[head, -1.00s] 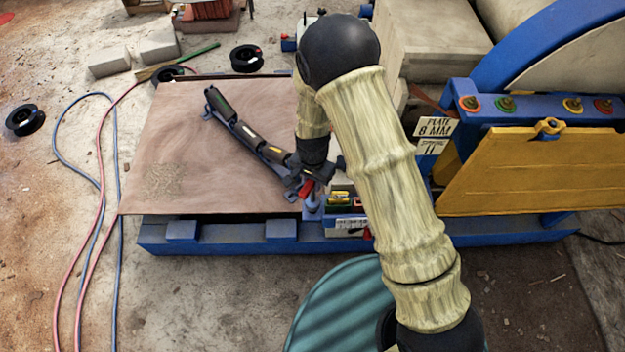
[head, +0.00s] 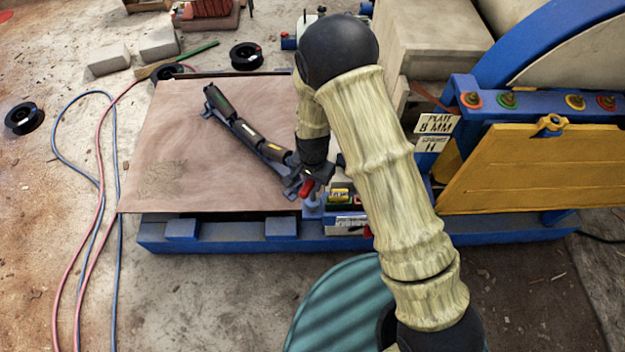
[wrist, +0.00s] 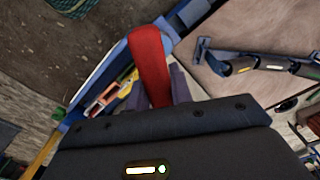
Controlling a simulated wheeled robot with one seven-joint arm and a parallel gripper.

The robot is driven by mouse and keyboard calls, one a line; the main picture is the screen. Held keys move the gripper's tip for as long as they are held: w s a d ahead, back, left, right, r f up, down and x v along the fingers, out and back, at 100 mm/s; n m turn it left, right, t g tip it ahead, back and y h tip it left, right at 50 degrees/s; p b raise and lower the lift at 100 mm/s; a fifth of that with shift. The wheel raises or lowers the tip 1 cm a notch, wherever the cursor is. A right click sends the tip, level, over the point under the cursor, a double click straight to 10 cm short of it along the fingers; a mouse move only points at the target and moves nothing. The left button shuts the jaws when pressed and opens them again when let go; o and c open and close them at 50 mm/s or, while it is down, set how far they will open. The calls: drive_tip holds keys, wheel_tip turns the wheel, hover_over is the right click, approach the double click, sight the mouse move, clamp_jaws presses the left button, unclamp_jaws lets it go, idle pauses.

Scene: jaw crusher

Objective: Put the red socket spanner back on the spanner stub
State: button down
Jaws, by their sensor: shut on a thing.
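The red socket spanner (head: 307,187) is in my gripper (head: 306,184), low over the front blue rail beside the mat's right corner. The wrist view shows the spanner (wrist: 150,65) as a red bar sticking out beyond the dark gripper body, with my gripper (wrist: 160,100) shut on it. A pale blue-grey post, which looks like the spanner stub (head: 312,202), stands just below the spanner. I cannot tell whether the spanner touches it or sits over it. The gripper hides part of the spanner.
A brown sheet (head: 200,165) lies left, bearing a black segmented tool (head: 245,130) close to my gripper. A small holder with coloured pieces (head: 342,198) stands just right. The blue frame (head: 210,238) runs along the front. A yellow guard (head: 540,175) stands right.

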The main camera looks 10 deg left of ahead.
drive_tip(key=shift+f+b, duration=0.65)
drive_tip(key=shift+f, duration=0.45)
drive_tip(key=c, duration=1.2)
unclamp_jaws()
drive_tip(key=shift+o, duration=0.2)
wheel_tip(320, 180, up, 17)
drive_tip(key=shift+r, duration=0.2)
